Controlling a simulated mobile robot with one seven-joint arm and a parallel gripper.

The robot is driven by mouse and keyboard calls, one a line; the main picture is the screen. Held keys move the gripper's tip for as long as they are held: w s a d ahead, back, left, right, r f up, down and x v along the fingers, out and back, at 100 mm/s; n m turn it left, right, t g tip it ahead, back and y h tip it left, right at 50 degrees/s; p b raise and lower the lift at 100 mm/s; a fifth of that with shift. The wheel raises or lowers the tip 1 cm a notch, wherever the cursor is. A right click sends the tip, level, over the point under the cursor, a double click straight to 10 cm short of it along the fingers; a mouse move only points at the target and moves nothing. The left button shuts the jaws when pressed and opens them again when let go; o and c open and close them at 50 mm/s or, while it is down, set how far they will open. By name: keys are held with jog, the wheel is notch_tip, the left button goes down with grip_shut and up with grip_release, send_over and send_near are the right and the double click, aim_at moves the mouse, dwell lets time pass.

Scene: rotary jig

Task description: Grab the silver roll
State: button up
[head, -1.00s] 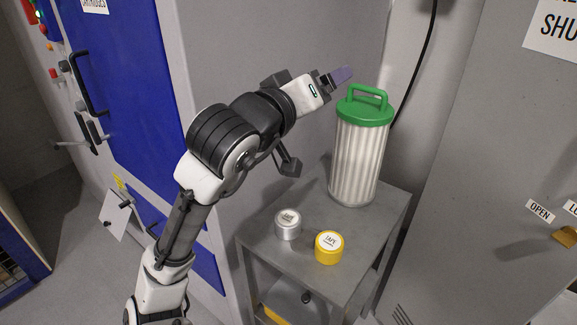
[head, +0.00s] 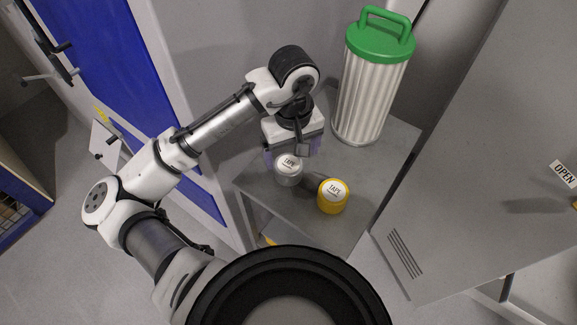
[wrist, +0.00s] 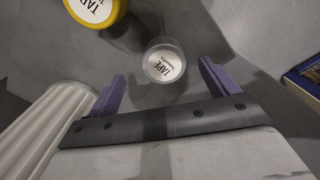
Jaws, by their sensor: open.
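The silver roll (head: 288,172) stands on the grey table with a white label reading TAPE on its top. It also shows in the wrist view (wrist: 164,62), in line with the gap between my fingers and beyond the fingertips. My gripper (head: 285,150) points downward just behind the roll in the head view. In the wrist view its two purple fingers (wrist: 160,82) are wide apart with nothing held between them. I cannot tell the exact height of the fingertips above the table.
A yellow tape roll (head: 332,197) stands right of the silver roll, close to it. A white pleated filter canister with a green handled lid (head: 380,40) stands at the table's back. The grey table (head: 350,228) is bare at its front right. Grey cabinet walls flank it.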

aim_at(289, 165)
jog(key=shift+w+a+f+p, duration=0.1)
jog(key=shift+f+p, duration=0.1)
jog(key=shift+f, duration=0.95)
jog(key=shift+a+f+p, duration=0.1)
jog(key=shift+f+p, duration=0.05)
jog(key=shift+f, duration=1.05)
jog(key=shift+w+a+f+p, duration=0.1)
jog(key=shift+f+p, duration=0.1)
jog(key=shift+f, duration=0.95)
jog(key=c, duration=1.2)
jog(key=shift+o, duration=0.2)
jog(key=shift+r, duration=0.1)
